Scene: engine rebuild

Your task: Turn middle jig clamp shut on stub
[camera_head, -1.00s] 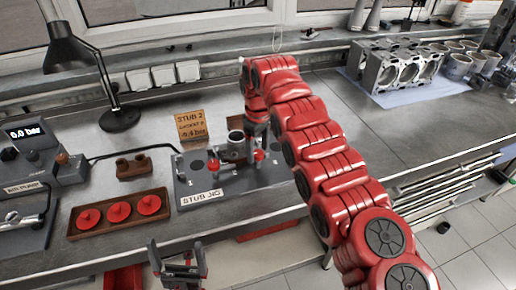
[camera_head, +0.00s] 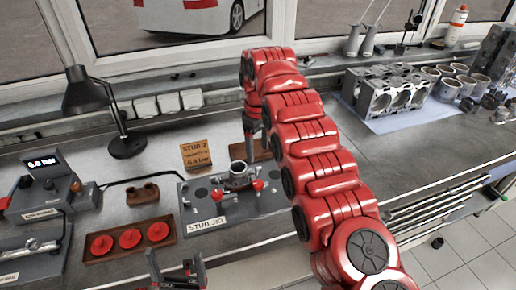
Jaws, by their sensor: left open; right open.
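The stub jig (camera_head: 193,210) is a grey plate labelled "STUB JIG" on the metal bench. A metallic stub (camera_head: 239,170) stands near its middle. Two red clamp knobs show, one left of the stub (camera_head: 217,195) and one right of it (camera_head: 258,186). I cannot tell how far the middle clamp is turned. My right gripper (camera_head: 250,153) points down, open, just behind and above the stub, partly hidden by its own arm. My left gripper (camera_head: 177,270) is open and empty at the bottom, in front of the bench.
A "STUB 2" card (camera_head: 196,155) stands behind the jig. A wooden tray (camera_head: 167,236) with red discs lies left, near a brown block (camera_head: 142,194) and a pump unit with display (camera_head: 43,165). A lamp (camera_head: 126,146) stands behind. An engine block (camera_head: 385,93) is at the back right.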

